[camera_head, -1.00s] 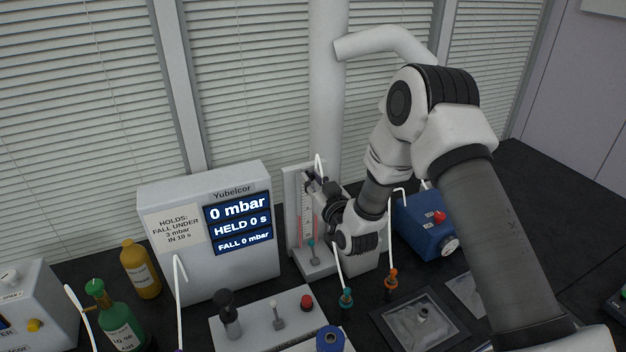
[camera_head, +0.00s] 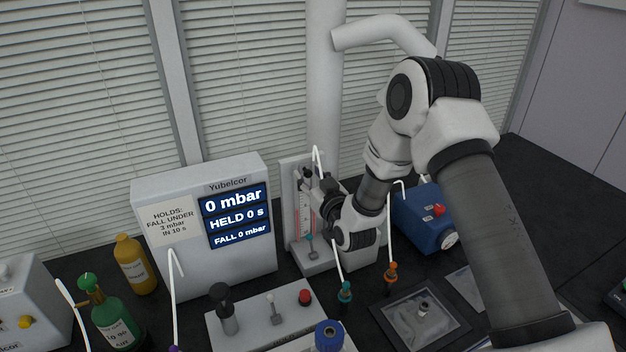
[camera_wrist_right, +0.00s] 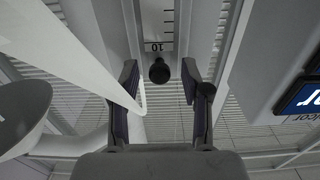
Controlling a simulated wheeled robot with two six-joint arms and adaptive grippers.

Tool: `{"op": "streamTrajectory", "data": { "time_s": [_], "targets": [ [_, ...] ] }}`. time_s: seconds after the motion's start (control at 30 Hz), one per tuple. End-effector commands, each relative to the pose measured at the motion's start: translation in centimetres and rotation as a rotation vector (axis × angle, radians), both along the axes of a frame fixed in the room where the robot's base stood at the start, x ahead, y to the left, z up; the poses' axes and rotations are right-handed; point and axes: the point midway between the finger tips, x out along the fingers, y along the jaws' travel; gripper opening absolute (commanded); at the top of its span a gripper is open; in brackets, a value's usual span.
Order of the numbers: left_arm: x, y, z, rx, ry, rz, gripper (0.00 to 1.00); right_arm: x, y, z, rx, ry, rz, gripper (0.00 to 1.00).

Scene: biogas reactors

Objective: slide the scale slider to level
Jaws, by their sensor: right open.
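The scale (camera_head: 297,222) is a narrow upright white panel with tick marks and reddish lines, left of my right gripper in the head view. In the right wrist view the scale (camera_wrist_right: 158,20) shows ticks and an upside-down "10". A round black knob (camera_wrist_right: 160,71), seemingly the scale slider's, stands in front of it near the "10". My right gripper (camera_wrist_right: 158,85) is open, one finger on each side of the knob, with gaps on both sides. In the head view my right gripper (camera_head: 322,192) is at the panel and partly hides it. My left gripper is not in view.
A Yubelcor display box (camera_head: 205,225) reading 0 mbar stands left of the scale. A blue device (camera_head: 425,218) stands to the right. A thin white tube (camera_head: 335,235) runs close to my gripper. A panel with a red button (camera_head: 305,297) lies in front, near green and yellow bottles.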

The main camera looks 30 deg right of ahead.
Motion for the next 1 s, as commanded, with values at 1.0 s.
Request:
{"op": "streamTrajectory", "data": {
  "time_s": [1.0],
  "targets": [
    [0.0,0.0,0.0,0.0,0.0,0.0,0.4,-11.7,0.7,-0.1,0.0,0.001,0.0,0.47]
  ]
}}
